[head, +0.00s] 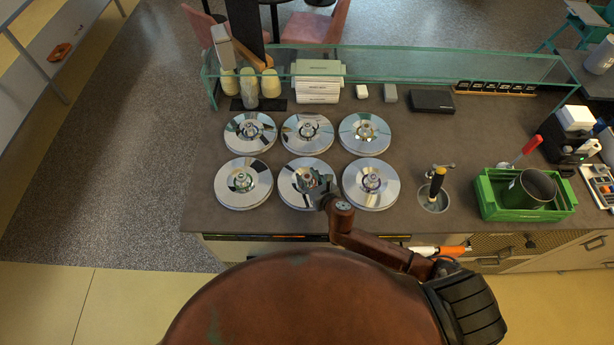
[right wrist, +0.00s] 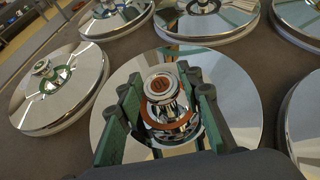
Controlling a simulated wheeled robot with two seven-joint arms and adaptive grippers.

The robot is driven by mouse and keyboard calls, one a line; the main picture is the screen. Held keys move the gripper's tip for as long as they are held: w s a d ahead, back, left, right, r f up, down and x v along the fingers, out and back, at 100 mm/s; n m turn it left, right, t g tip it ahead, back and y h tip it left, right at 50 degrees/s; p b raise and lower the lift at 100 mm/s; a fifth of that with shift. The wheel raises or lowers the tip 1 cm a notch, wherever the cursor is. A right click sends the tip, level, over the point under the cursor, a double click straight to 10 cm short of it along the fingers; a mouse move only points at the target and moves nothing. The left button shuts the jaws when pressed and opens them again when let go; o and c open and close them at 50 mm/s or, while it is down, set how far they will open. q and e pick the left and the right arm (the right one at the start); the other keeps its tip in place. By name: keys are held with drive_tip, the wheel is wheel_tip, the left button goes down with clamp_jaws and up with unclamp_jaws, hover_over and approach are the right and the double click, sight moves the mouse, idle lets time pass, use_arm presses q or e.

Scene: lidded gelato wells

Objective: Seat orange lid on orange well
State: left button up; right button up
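The orange lid (right wrist: 222,112) is a round mirror-bright disc with an orange ring around the foot of its knob (right wrist: 160,88). In the head view the orange lid (head: 296,197) is the middle one of the front row and lies level. Whether it sits fully on a well underneath is hidden. My right gripper (head: 322,184) is over this lid. In the right wrist view the right gripper (right wrist: 164,92) has one finger on each side of the knob, very close to it; contact is not clear. My left gripper is not in view.
Several similar lids surround it, including a green-ringed one (head: 243,184) to the left and another (head: 371,185) to the right. A glass screen (head: 420,72) runs behind. A sunken well with a tap (head: 433,194) and a green crate (head: 492,203) stand to the right.

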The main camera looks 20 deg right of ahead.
drive_tip(key=shift+o, duration=0.3)
drive_tip(key=o, duration=0.5)
drive_tip(key=shift+s, duration=0.1)
drive_tip(key=shift+p+v, duration=1.75)
drive_tip(key=shift+v, duration=0.8)
drive_tip(key=shift+p+v, duration=0.7)
drive_tip(key=shift+v, duration=0.7)
